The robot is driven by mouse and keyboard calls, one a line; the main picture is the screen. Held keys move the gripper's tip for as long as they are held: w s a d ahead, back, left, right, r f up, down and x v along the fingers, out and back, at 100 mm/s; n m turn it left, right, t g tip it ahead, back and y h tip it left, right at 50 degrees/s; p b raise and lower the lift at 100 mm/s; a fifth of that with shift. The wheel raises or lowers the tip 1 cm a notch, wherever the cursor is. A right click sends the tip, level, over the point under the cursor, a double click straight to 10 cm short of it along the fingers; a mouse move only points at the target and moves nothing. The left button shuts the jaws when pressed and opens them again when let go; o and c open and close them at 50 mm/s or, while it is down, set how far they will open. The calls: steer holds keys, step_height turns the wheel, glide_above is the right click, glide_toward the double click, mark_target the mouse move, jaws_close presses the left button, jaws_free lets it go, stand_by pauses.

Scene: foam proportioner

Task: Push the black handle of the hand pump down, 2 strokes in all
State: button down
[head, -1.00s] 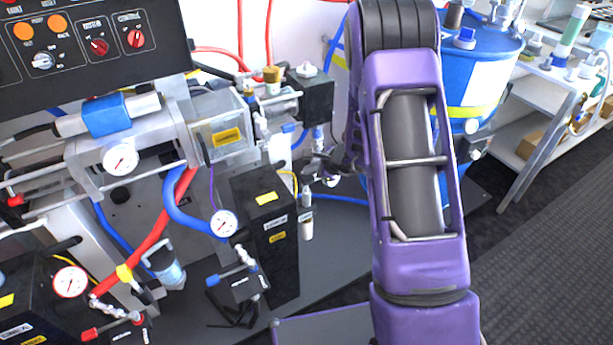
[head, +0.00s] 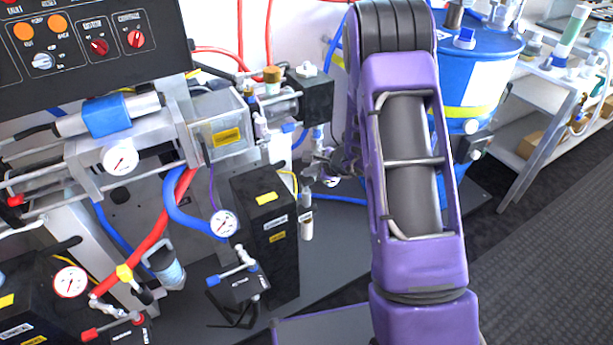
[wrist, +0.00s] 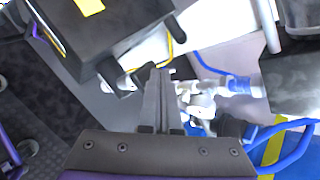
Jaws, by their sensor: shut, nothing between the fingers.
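My gripper (wrist: 158,76) is shut and empty in the wrist view, its dark fingers pressed together. In the head view its end (head: 327,164) shows only in part, left of my purple arm and right of the tall black box. Beside the fingertips in the wrist view are a white fitting (wrist: 201,101) and a blue fitting (wrist: 238,84); I cannot tell whether the fingers touch them. I cannot clearly pick out the hand pump or its black handle. My arm hides part of that area in the head view.
The tall black box (head: 262,225) with yellow labels stands close by; it also shows in the wrist view (wrist: 110,32). A slim white cylinder (head: 307,222) is beside it. A blue drum (head: 480,85) stands behind my arm. Hoses and gauges crowd the left. Dark floor lies right.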

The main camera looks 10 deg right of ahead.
mark_target(310, 179)
steer(key=shift+f, duration=1.35)
stand_by(0.9)
steer(key=shift+r, duration=0.2)
steer(key=shift+r+p, duration=0.7)
steer(key=shift+r, duration=1.25)
steer(key=shift+r+p, duration=1.25)
steer(key=shift+r, duration=1.3)
